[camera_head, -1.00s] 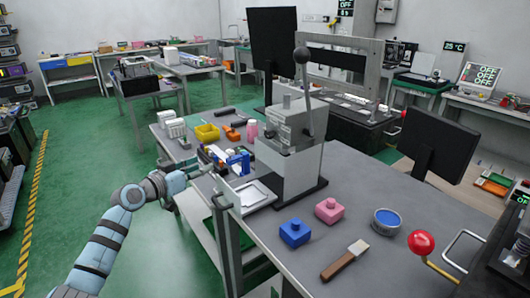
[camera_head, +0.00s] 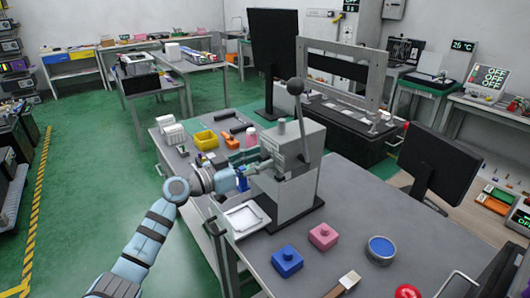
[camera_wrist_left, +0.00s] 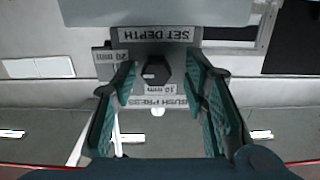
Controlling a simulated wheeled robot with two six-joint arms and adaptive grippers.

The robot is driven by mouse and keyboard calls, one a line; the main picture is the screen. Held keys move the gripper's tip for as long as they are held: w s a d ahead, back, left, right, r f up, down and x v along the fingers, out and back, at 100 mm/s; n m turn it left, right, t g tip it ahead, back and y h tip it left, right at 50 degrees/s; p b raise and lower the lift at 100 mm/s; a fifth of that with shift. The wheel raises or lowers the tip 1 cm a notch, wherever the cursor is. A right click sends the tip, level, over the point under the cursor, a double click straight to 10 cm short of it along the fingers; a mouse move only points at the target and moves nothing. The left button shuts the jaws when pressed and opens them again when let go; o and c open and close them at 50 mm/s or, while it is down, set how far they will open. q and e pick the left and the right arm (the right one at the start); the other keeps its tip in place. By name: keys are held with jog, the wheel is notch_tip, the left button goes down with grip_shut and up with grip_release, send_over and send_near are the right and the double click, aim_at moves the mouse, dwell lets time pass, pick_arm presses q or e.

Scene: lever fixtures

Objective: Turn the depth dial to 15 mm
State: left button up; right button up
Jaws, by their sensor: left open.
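The grey bush press (camera_head: 292,160) stands on the workbench with its lever up. In the left wrist view, the depth dial (camera_wrist_left: 155,71) is a dark hexagonal knob on a plate reading "SET DEPTH", shown upside down. A "20 mm" label (camera_wrist_left: 110,56) sits to its left and a "10 mm" label (camera_wrist_left: 155,88) below it; I cannot make out a 15 mm mark or the pointer's exact setting. My left gripper (camera_head: 256,166) is at the press's left face. In the wrist view its open fingers (camera_wrist_left: 163,82) stand on either side of the dial, apart from it.
A white tray (camera_head: 243,218) lies in front of the press. A blue block (camera_head: 287,262), a pink block (camera_head: 323,236) and a blue-topped tin (camera_head: 381,248) stand on the bench. A yellow bin (camera_head: 206,140) is behind my left arm.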

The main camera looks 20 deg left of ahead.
pick_arm(q)
jog(key=shift+s+d, duration=0.1)
jog(key=shift+c, duration=0.6)
grip_shut()
jog(key=shift+n, duration=0.3)
jog(key=n+b, duration=0.1)
jog(key=n, duration=0.2)
jog(key=shift+n, duration=0.3)
jog(key=shift+f+n, duration=0.1)
jog(key=shift+n, duration=2.1)
jog(key=shift+o, duration=0.6)
grip_release()
